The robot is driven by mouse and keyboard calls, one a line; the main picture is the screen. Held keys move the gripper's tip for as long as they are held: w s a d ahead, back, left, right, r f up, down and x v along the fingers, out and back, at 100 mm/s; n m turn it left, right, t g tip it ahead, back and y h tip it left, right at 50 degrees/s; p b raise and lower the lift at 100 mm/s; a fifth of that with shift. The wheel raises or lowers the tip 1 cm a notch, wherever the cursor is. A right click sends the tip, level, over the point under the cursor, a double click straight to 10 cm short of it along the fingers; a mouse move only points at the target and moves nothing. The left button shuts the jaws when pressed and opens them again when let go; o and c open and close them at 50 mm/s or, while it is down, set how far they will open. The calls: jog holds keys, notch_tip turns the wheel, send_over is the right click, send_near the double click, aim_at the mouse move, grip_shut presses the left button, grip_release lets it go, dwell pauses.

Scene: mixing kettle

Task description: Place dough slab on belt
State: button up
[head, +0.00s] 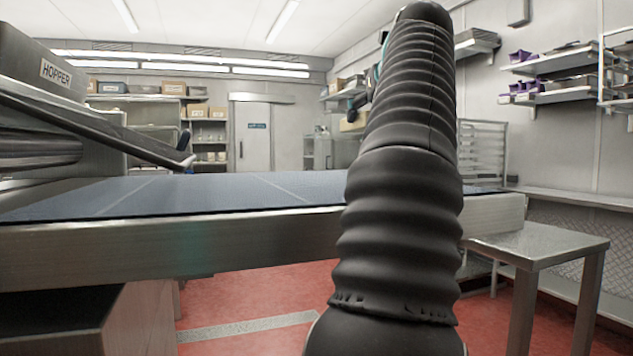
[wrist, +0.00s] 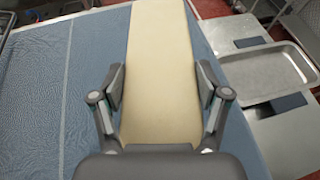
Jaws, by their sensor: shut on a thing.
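The dough slab (wrist: 162,60) is a long, pale yellow strip in the wrist view, running from my gripper to the top edge of the picture. My gripper (wrist: 161,88) is shut on the slab, with one finger pad at each long side. The blue belt (wrist: 95,75) lies beneath and to the left of the slab; I cannot tell whether the slab touches it. The belt also shows in the head view (head: 230,190), stretching across behind my arm. In the head view my arm hides part of the belt, and neither the slab nor my gripper can be made out.
A grey metal tray (wrist: 268,70) lies on a steel table at the right of the wrist view. A steel side table (head: 545,243) stands right of the belt. The hopper (head: 45,65) is at the left, with a dark sloping bar (head: 110,130) over the belt.

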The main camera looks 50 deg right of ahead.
jog(key=shift+s+a+r+n+t, duration=0.1)
jog(key=shift+a+r+n+t, duration=0.2)
jog(key=shift+n, duration=0.1)
jog(key=shift+w+a+r+n+t+y, duration=0.2)
jog(key=shift+w+a+n+y, duration=0.1)
jog(key=shift+a+y, duration=0.2)
jog(key=shift+w+a+r+n+t+y, duration=0.1)
jog(key=shift+w+a+n+t+y, duration=0.1)
jog(key=shift+w+a+n+y, duration=0.25)
jog(key=shift+a+f, duration=0.1)
jog(key=shift+a, duration=0.2)
send_over(304, 181)
jog(key=shift+y, duration=0.25)
notch_tip(304, 181, down, 7)
jog(key=shift+s+a+f+b, duration=0.1)
jog(key=shift+a+b, duration=0.05)
jog(key=shift+b, duration=0.2)
jog(key=shift+f+b, duration=0.85)
jog(key=shift+f, duration=1.05)
jog(key=shift+f, duration=0.15)
jog(key=o, duration=1.6)
